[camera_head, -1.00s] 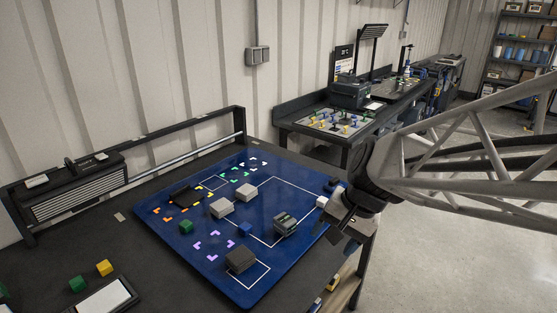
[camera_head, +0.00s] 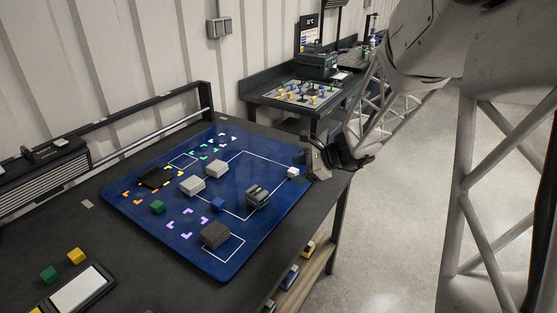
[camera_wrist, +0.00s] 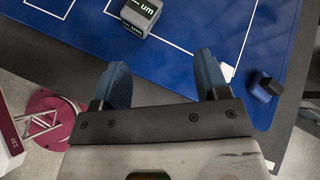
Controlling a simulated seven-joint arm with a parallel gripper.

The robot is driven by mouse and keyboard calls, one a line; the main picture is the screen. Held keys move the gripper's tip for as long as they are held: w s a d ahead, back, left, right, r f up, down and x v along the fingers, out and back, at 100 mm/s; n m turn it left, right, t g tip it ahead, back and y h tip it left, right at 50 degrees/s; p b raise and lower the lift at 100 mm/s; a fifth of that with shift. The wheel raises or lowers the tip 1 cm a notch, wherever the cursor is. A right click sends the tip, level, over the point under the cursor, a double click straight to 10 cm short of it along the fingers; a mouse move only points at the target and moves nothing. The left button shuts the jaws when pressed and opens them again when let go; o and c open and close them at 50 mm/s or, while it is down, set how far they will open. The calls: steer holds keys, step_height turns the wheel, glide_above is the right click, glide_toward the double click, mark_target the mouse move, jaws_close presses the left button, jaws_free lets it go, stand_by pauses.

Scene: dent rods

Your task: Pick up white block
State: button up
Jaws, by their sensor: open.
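A small white block (camera_head: 293,172) sits near the right corner of the blue mat (camera_head: 150,208) in the head view. In the wrist view, the white block (camera_wrist: 228,73) shows just right of the right finger, partly hidden by it. My gripper (camera_wrist: 163,72) is open, with its two blue fingers apart and nothing between them. In the head view, my gripper (camera_head: 313,162) is at the mat's right edge beside the white block. Whether it touches the block cannot be told.
A blue and black piece (camera_wrist: 264,87) lies right of the white block. A dark device with a display (camera_head: 257,196) stands on the mat.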

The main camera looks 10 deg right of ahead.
mark_target(296, 171)
steer(key=w+d+f+m+t, duration=0.2)
steer(key=w+d+f+m, duration=0.2)
steer(key=w, duration=0.1)
steer(key=w+d+f+m+t, duration=0.2)
steer(key=w+d+f+m, duration=0.2)
steer(key=w+d+f, duration=0.1)
steer(key=shift+d+f, duration=0.1)
steer(key=shift+d, duration=0.1)
steer(key=shift+a, duration=0.1)
steer(key=shift+x, duration=1.25)
steer(key=shift+x, duration=2.6)
steer(key=c, duration=1)
